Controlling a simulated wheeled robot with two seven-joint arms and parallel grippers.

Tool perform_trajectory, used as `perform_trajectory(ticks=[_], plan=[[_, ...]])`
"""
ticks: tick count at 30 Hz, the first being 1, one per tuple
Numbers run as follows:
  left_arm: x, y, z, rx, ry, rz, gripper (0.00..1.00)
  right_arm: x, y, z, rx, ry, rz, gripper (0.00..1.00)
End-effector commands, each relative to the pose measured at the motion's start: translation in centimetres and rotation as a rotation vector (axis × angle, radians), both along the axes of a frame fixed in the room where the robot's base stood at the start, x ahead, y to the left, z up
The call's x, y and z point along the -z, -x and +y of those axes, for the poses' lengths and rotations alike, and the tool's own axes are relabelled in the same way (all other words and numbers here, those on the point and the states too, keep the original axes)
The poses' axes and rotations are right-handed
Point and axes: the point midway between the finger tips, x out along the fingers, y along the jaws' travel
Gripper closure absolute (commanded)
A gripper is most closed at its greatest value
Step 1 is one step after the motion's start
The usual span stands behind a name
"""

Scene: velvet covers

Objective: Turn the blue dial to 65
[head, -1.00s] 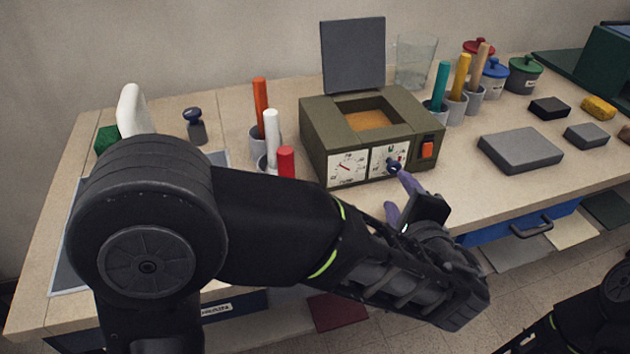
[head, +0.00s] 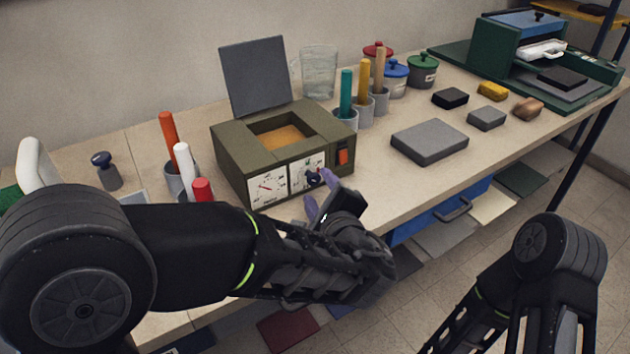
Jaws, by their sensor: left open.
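The blue dial (head: 314,179) sits on the right white scale plate on the front of an olive-green box (head: 232,158). The number it points to is too small to read. A second white gauge (head: 268,189) with a red needle is left of it. My left gripper (head: 320,196) is open, its purple fingertips right at the dial, one beside it and one lower. I cannot tell whether they touch it. My right arm shows at the lower right, but its gripper is out of view.
The box has its grey lid (head: 256,76) raised and an orange switch (head: 343,156). Cups with coloured rods stand on both sides. A grey block (head: 429,142) lies to the right, and a blue drawer (head: 430,212) is under the table edge.

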Motion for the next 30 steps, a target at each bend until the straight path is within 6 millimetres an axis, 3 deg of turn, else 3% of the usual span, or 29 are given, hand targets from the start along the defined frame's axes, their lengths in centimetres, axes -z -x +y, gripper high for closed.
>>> perform_trajectory(ticks=[7,17,30], plan=[[0.8,-3.0,1.0,-0.002,-0.001,0.001,0.51,-0.2,0.0,0.0,0.0,0.0,0.0,1.0],[0.9,-3.4,1.1,-0.001,0.0,0.0,0.51,-0.2,0.0,0.0,0.0,0.0,0.0,1.0],[0.9,-3.4,1.1,-0.001,0.0,0.0,0.87,-0.2,0.0,0.0,0.0,0.0,0.0,1.0]])
